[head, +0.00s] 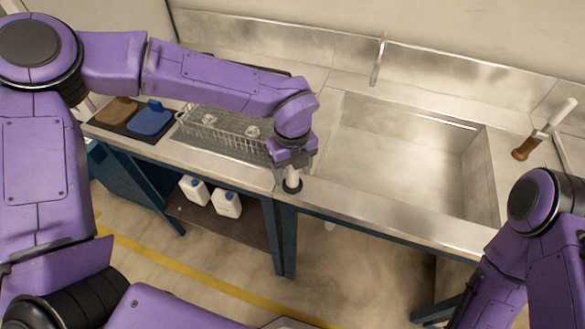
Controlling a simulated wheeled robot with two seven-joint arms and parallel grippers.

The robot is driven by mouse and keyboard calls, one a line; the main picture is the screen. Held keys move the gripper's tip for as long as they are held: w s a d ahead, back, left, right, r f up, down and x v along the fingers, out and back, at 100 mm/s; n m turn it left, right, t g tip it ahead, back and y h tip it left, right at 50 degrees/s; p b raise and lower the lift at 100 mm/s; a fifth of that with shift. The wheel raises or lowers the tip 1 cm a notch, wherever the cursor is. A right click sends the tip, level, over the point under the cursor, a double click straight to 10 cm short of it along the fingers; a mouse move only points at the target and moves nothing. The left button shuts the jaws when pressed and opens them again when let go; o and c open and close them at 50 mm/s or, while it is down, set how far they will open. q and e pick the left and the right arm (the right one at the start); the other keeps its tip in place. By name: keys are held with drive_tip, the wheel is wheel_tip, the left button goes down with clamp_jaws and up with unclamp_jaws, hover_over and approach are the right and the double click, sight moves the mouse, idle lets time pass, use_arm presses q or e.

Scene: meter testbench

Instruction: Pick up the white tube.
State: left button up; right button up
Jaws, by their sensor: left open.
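A small white tube (292,175) with a dark, wide lower end (292,187) stands upright near the front edge of the metal counter, left of the sink. My left gripper (292,165) points down directly over the tube, and its jaws are open. The gripper hides the upper part of the tube. I cannot tell whether the fingers touch it. My right arm shows at the lower right, but its gripper is out of the picture.
A wire rack (228,138) with glassware stands left of the tube. A blue item (150,119) and a brown item (117,110) lie farther left. An empty sink (400,150) is to the right, with a white-handled brush (545,128) beyond it. White jugs (227,204) sit below.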

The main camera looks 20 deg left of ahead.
use_arm(q)
drive_tip(key=shift+f, duration=0.1)
clamp_jaws()
